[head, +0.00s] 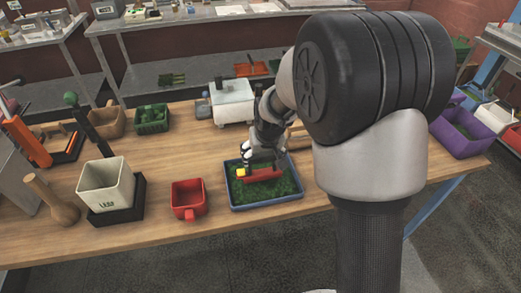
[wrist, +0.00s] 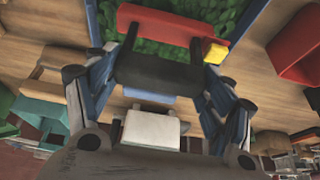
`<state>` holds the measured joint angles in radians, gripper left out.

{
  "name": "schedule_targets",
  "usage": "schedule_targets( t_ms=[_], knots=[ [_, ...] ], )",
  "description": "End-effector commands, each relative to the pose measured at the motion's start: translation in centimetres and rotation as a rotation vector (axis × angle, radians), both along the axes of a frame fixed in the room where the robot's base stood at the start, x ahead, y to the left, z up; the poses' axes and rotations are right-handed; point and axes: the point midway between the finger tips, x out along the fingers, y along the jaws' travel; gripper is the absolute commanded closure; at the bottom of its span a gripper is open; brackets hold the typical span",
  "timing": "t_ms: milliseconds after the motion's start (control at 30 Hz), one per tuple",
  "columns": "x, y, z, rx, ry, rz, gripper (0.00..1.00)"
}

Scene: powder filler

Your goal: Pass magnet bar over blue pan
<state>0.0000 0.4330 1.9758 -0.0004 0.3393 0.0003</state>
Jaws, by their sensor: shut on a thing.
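The magnet bar (head: 265,175) is a red bar with a yellow end and a dark handle. In the head view it is over the blue pan (head: 267,206), which holds green leafy material. My gripper (head: 262,160) is shut on the magnet bar from above. In the wrist view the red bar (wrist: 160,24) lies across the top, the yellow end to the right, and my gripper's fingers (wrist: 157,70) flank the dark handle. The blue pan's rim (wrist: 249,18) shows at upper right. I cannot tell whether the bar touches the green material.
A red bin (head: 187,199) stands left of the pan, and a white bin (head: 106,186) on a black base further left. Behind are a white box-like device (head: 233,102) and a green basket (head: 152,120). The wooden table (head: 160,240) is bare in front.

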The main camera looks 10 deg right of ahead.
Motion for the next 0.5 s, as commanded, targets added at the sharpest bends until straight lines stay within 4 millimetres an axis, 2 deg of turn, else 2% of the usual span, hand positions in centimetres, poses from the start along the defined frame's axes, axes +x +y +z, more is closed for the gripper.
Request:
schedule_targets(
  t_ms=[367, 500],
  knots=[
    [-3.5, 0.0, 0.0, 0.000, -0.001, 0.000, 0.71],
    [-2.3, 0.0, 0.1, 0.000, -0.002, 0.000, 0.71]
  ],
)
